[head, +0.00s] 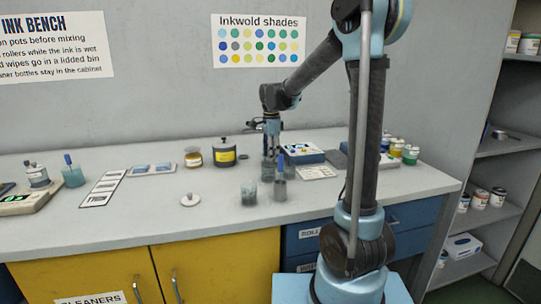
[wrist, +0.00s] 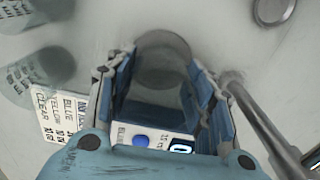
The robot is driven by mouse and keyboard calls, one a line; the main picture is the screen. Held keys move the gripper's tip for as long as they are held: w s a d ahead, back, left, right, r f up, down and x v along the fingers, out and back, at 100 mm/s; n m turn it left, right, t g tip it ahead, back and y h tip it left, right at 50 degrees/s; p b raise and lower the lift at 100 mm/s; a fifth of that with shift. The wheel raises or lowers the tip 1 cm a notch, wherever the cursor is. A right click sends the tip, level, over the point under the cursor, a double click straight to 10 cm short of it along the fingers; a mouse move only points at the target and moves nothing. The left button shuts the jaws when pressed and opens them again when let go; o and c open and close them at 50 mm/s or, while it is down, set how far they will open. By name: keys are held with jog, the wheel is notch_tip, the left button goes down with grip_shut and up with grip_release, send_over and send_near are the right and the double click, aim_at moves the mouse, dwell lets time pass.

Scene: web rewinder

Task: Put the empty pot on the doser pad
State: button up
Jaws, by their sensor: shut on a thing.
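My gripper (head: 270,150) is shut on a clear, empty-looking glass pot (wrist: 163,60). In the head view the pot (head: 268,170) shows faintly between the fingers, above the bench's middle. The blue and white doser (head: 304,153) stands just right of the gripper. In the wrist view, its front with a blue button and lit display (wrist: 181,147) shows below the pot, between the fingers. I cannot make out the doser pad, or whether the pot's base touches anything.
In front stand a glass pot (head: 249,192) and a grey pot with a blue-handled tool (head: 280,188). A label card (head: 317,172) lies right. A dark yellow-labelled pot (head: 224,153) and an amber pot (head: 193,157) stand left. A loose lid (head: 190,199) lies at front left.

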jog(key=shift+f, duration=0.35)
dwell(0.3)
jog(key=o, duration=1.1)
jog(key=shift+o, duration=0.5)
jog(key=o, duration=0.5)
jog(key=shift+o, duration=0.2)
jog(key=shift+r, duration=0.15)
notch_tip(320, 180, up, 11)
dwell(0.4)
